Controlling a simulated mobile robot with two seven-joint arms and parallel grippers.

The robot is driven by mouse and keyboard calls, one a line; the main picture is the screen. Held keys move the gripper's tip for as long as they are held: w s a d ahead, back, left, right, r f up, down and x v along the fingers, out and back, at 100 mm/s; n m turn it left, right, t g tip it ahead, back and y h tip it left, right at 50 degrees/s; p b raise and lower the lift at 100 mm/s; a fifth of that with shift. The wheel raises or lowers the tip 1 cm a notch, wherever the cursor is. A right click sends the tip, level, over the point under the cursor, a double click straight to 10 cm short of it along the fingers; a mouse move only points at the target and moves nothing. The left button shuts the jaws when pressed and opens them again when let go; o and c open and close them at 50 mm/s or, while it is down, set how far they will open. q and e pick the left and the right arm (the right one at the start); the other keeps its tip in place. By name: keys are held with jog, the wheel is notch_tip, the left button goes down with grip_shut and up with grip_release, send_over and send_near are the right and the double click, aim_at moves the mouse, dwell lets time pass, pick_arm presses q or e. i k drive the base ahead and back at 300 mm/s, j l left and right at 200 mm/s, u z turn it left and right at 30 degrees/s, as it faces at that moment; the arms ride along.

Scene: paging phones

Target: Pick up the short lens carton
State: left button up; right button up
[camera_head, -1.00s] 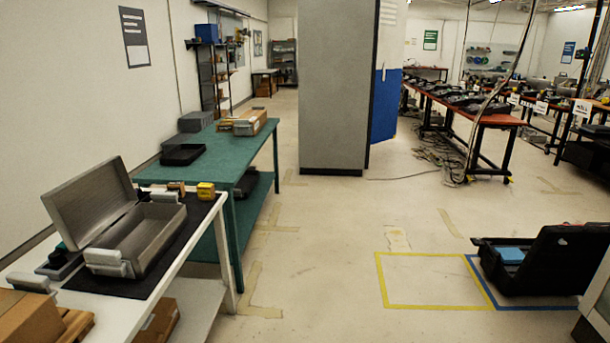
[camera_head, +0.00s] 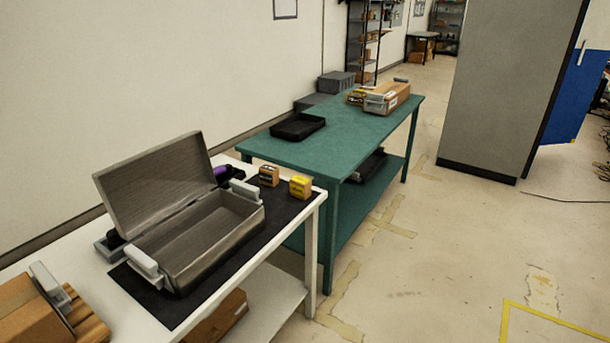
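Two small cartons stand close together on the dark mat at the right end of the white table. One is a brown carton (camera_head: 269,176) with a dark band. The other is a yellow carton (camera_head: 300,187), nearer the table's right edge. They look similar in height, and I cannot tell which is the short lens carton. Neither of my grippers is in view.
The white table (camera_head: 68,245) also holds a cardboard box (camera_head: 28,312) at the near left and a purple item (camera_head: 222,173) behind the case. A green table (camera_head: 345,150) beyond carries a black tray (camera_head: 298,126) and a carton (camera_head: 387,98). Floor to the right is open.

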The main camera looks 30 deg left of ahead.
aim_at(300, 187)
jog(key=i+l+u, duration=0.15)
jog(key=i+u, duration=0.3)
jog(key=i+l+u, duration=0.7)
jog(key=u, duration=0.15)
jog(key=i+l+u, duration=0.55)
jog(key=l+u, duration=0.25)
jog(key=i+l+u, duration=0.15)
jog(key=l+u, duration=0.25)
